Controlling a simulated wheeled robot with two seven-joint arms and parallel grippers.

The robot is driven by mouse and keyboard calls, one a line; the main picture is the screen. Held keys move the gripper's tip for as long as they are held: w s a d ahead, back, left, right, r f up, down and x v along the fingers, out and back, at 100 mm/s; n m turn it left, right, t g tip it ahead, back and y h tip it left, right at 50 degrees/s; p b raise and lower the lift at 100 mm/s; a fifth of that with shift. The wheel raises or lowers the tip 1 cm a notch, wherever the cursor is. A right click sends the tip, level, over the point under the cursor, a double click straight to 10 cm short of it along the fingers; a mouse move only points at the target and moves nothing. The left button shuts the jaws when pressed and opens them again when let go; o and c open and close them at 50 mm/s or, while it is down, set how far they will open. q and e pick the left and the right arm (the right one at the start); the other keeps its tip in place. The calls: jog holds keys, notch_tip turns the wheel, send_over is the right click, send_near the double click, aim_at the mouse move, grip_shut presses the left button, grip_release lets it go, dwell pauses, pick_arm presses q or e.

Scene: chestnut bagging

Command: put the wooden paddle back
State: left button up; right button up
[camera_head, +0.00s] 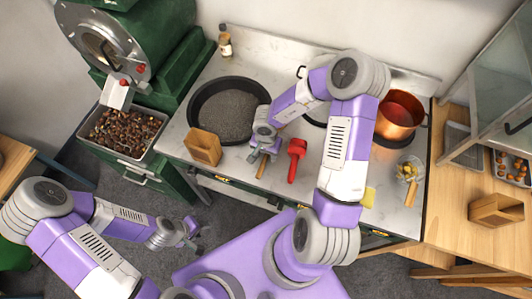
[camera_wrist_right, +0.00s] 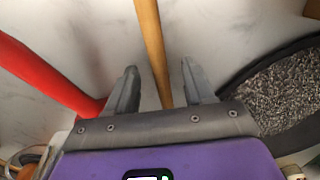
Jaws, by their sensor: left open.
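The wooden paddle (camera_head: 262,168) lies on the pale counter near its front edge, between a wooden box and a red-handled tool. Its slim handle also shows in the right wrist view (camera_wrist_right: 151,40). My right gripper (camera_head: 259,156) is over the paddle. In the wrist view its fingers (camera_wrist_right: 159,82) are apart, one on each side of the handle, with a gap on both sides. The rest of the paddle is hidden by the gripper. My left gripper (camera_head: 190,236) is open and empty over the floor, in front of the counter.
A black pan (camera_head: 222,93) of dark grains sits behind the wooden box (camera_head: 203,147). The red tool (camera_head: 296,158) lies close to the right. A chestnut tray (camera_head: 143,162) is at left.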

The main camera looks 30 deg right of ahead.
notch_tip(320, 180, up, 8)
jog(key=p, duration=0.3)
jog(key=shift+f+p, duration=0.2)
jog(key=shift+p, duration=0.1)
